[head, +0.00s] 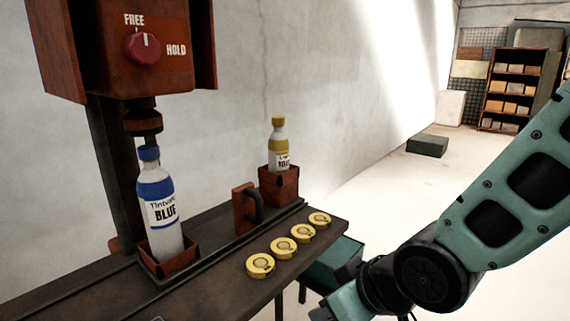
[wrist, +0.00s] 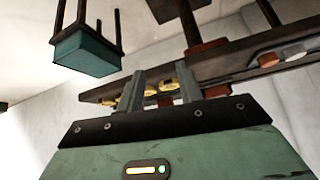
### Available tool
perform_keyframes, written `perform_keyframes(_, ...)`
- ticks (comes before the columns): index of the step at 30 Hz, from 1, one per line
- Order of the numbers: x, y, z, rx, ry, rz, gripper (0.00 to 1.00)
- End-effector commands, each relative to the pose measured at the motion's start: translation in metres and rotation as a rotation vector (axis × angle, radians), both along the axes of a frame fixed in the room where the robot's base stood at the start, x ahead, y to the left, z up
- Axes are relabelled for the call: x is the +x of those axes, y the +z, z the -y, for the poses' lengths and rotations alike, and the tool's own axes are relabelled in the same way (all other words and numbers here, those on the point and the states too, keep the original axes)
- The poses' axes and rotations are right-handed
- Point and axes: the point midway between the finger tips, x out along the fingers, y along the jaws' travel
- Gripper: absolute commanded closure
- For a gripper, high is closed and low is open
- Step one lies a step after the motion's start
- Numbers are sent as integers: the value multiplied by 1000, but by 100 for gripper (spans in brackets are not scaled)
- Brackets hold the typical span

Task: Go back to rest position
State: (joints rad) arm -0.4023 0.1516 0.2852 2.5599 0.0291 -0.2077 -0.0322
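My gripper (wrist: 160,88) shows in the wrist view with its two fingers apart and nothing held between them. Beyond the fingers, the bench and yellow discs appear in the background. In the head view my arm (head: 500,205) is bent at the right, clear of the bench, and the fingers are out of sight.
The bench (head: 75,298) bears a blue-capped bottle (head: 160,215) in a red holder under a press (head: 143,118), a yellow-capped bottle (head: 278,146) in another holder, and several yellow discs (head: 283,248). The knob (head: 142,48) points up toward FREE. Floor behind is mostly clear.

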Motion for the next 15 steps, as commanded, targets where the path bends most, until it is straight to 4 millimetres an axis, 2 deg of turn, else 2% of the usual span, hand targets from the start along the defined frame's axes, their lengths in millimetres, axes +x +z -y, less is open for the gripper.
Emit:
perform_keyframes(6,-63,6,30,-185,5,-237,64)
perform_keyframes(15,-133,25,67,-375,10,-471,64)
